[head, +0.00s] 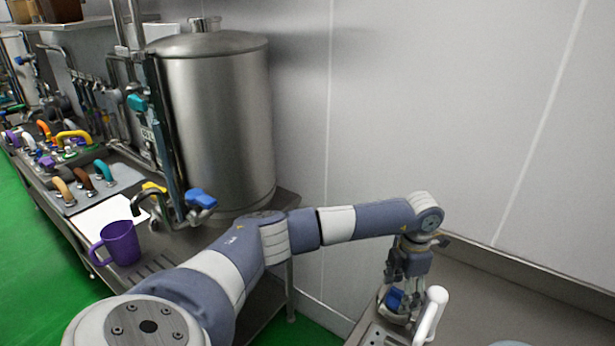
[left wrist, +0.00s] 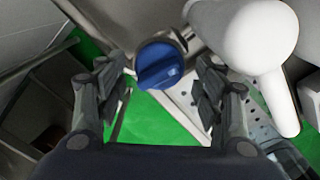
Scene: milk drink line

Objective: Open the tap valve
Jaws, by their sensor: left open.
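A blue valve knob (head: 394,299) sits low at the right in the head view, partly hidden by my left gripper (head: 404,288). In the left wrist view the blue knob (left wrist: 158,65) shows between the two fingers of my left gripper (left wrist: 160,85), towards their tips. The fingers are open on either side of it, and a gap shows on both sides. A metal pipe body is behind the knob. Another blue valve handle (head: 201,198) is on the tap at the foot of the steel tank. My right gripper is not in view.
A white handle (head: 430,315) stands close beside my left gripper and shows large in the left wrist view (left wrist: 262,45). A steel tank (head: 222,120) stands at the wall. A purple mug (head: 121,244) is on the left counter, near several coloured tap handles.

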